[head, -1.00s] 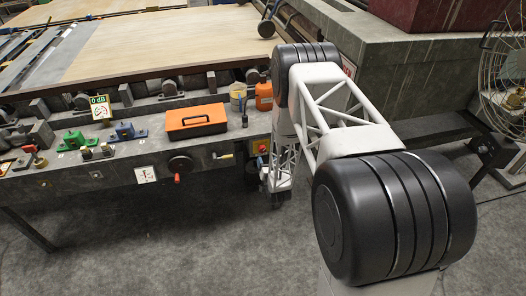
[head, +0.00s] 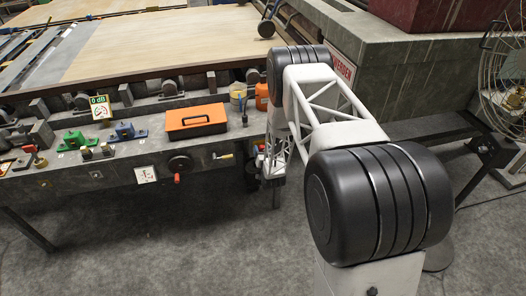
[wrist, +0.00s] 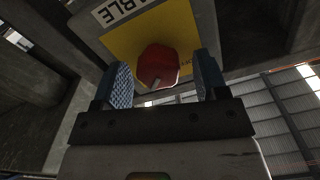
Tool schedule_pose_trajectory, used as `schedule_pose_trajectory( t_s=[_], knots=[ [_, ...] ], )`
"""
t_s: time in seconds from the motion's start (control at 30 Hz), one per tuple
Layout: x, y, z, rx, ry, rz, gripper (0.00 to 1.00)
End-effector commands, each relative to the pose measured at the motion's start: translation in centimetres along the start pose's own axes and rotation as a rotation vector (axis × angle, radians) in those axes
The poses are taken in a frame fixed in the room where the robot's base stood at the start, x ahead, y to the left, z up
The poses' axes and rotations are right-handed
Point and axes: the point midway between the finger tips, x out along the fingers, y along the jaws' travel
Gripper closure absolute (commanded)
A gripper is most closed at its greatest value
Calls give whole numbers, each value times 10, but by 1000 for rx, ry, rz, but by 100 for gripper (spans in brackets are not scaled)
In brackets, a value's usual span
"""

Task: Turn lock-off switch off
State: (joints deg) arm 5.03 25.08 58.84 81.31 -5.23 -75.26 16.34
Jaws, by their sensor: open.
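The lock-off switch (wrist: 157,66) is a red faceted knob on a yellow plate (wrist: 122,42), seen in the wrist view with a grey pointer mark at its lower edge. My gripper (wrist: 164,78) is open, with one blue-padded finger on each side of the knob in the picture. I cannot tell whether the fingers touch it. In the head view my arm hides the switch, and the fingers cannot be made out.
The workbench front holds a dial (head: 146,174) and a red-handled crank wheel (head: 180,164). An orange toolbox (head: 196,121), a tan cup (head: 238,91) and an orange container (head: 262,97) stand on top. Open floor (head: 130,245) lies in front.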

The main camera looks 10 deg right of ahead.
Motion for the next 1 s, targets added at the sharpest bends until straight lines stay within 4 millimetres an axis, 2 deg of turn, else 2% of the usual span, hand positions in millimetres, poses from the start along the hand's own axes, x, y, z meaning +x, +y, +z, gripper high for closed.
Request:
schedule_pose_trajectory(
  t_s=[0.23,0.57,1.0],
  knots=[
    [0,0,0,0,0,0,33],
    [0,0,0,0,0,0,83],
    [0,-1,0,-64,0,-1,83]
  ],
)
